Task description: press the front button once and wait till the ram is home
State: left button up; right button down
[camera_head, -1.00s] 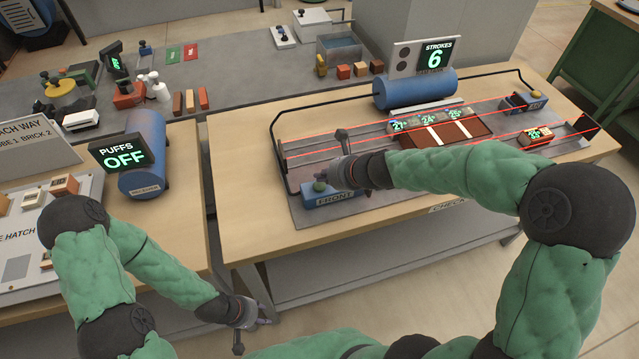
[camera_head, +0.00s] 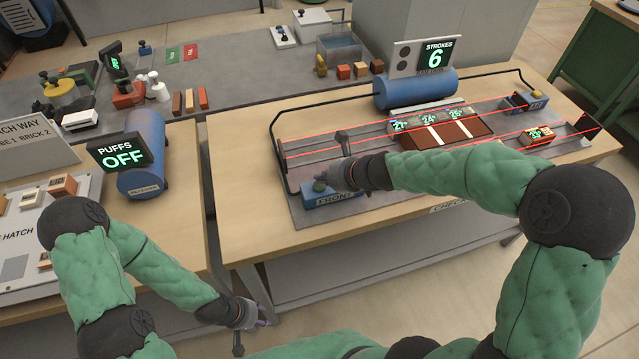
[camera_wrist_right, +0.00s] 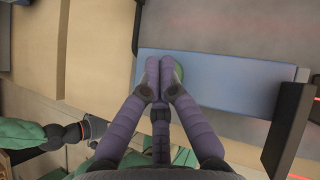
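The front button (camera_head: 319,186) is a green cap on a blue box labelled FRONT (camera_head: 340,199), at the near left of the machine on the right bench. In the wrist view, the green cap (camera_wrist_right: 179,73) shows partly behind my fingers. My right gripper (camera_head: 330,178) has its fingers together, holds nothing, and is just beside or over the cap; I cannot tell whether it touches. The fingers also show in the wrist view (camera_wrist_right: 158,68). My left gripper (camera_head: 258,318) hangs low at the bench's front; its opening is unclear. I cannot clearly identify the ram.
The STROKES display (camera_head: 435,57) reads 6 above a blue cylinder (camera_head: 415,89). Numbered bricks lie on a brown plate (camera_head: 470,131) between red beam lines. Another blue box (camera_head: 524,103) stands at the far right. The PUFFS display (camera_head: 122,153) reads OFF.

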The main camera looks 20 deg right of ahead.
jog(key=shift+f+b, duration=0.45)
jog(key=shift+f, duration=0.05)
dwell(0.4)
dwell(0.3)
jog(key=shift+r+p, duration=0.95)
notch_tip(320, 180, up, 5)
jog(key=p, duration=0.5)
jog(key=shift+f, duration=0.1)
